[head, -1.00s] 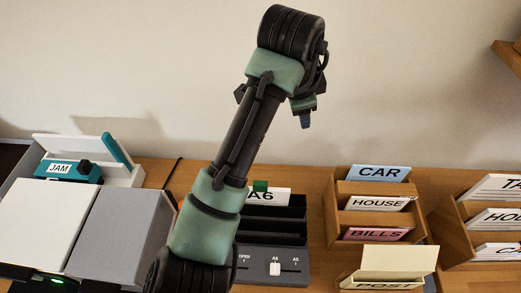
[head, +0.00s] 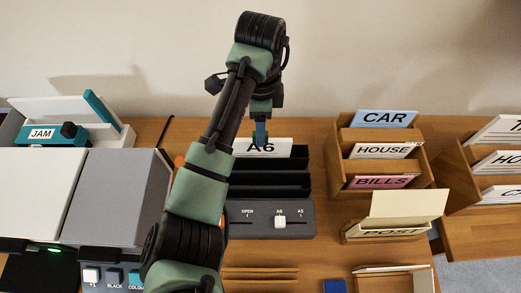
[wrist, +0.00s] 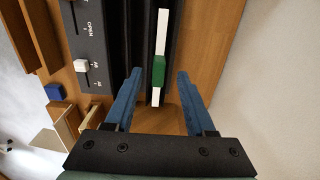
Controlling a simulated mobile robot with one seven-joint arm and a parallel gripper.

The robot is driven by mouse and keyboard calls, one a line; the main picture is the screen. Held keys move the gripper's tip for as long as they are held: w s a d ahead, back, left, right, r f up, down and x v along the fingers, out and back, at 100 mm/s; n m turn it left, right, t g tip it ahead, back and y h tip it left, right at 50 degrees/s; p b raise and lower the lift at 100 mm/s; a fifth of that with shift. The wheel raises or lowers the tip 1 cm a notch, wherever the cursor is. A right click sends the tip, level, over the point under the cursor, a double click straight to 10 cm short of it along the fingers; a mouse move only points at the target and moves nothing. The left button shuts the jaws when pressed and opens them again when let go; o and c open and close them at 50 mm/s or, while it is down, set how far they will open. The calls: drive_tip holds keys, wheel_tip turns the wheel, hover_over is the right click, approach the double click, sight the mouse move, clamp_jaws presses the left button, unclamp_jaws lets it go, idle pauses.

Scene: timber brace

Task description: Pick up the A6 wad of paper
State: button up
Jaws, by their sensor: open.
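The A6 wad of paper (head: 276,149) is white with a black A6 label and stands upright in the black slotted rack (head: 300,185). In the wrist view the wad (wrist: 162,30) is a thin white edge with a green clip (wrist: 158,70) on it. My gripper (head: 261,138) is over the wad and hides part of its top in the head view. In the wrist view the blue fingers of my gripper (wrist: 160,75) are spread, one on each side of the wad and clip, with gaps on both sides. Nothing is held.
A slider (head: 280,222) is on the rack's front panel, at the A6 mark. Right of the rack stands a wooden sorter (head: 335,165) with CAR, HOUSE and BILLS cards. A grey-and-white machine (head: 120,195) stands left. The wall is close behind.

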sight(260, 150)
wheel_tip(260, 150, down, 4)
drive_tip(key=shift+s+f, duration=0.1)
clamp_jaws()
idle(1.5)
